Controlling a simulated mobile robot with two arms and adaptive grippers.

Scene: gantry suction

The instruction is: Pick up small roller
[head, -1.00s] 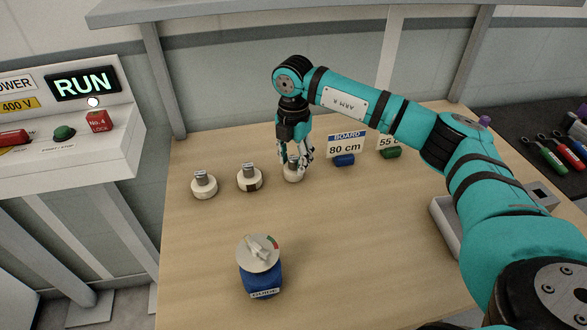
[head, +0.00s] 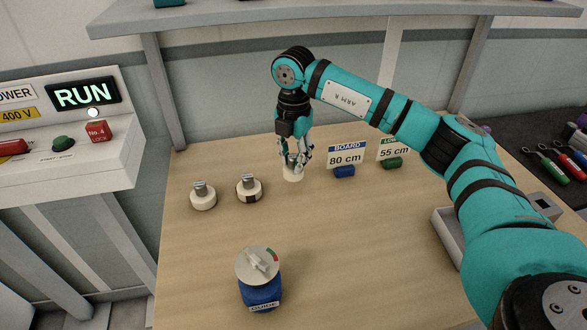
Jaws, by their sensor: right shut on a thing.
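Three white round pieces stand in a row on the wooden table. The left one (head: 203,200) and the middle one (head: 249,190) have grey metal tops; the middle one has a dark patch on its side. My right gripper (head: 293,164) points down and is shut on the third, the right-hand small roller (head: 292,175). Its fingers hide the roller's top. Its white base shows below the fingers, and I cannot tell whether it touches the table. My left gripper is not in view.
Signs reading 80 cm (head: 346,155) and 55 cm (head: 393,150) stand right of the gripper. A blue dial device (head: 260,290) stands at the front. A grey tray (head: 447,229) is partly behind my right arm. The table's middle is clear.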

